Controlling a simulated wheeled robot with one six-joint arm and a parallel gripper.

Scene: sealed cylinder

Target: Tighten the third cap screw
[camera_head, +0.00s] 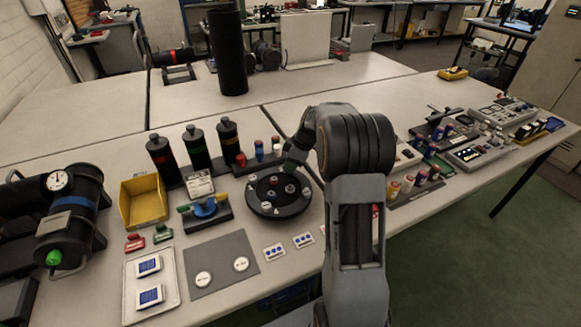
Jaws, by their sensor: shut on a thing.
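The round black cap (258,207) lies flat on the table, left of my arm. Which one is the third screw I cannot tell. My gripper (291,163) points down over the cap's back right edge. It is shut on a small dark greenish piece, whose shape is mostly hidden. Whether this piece touches a screw I cannot tell. My arm hides the table to the right of the cap.
Three black bottles (196,147) stand behind left, beside a yellow bin (142,203). A tall black cylinder (229,52) stands farther back. A black cylinder with a gauge (72,213) is at left. A grey mat (222,266) lies in front. Small devices crowd the right.

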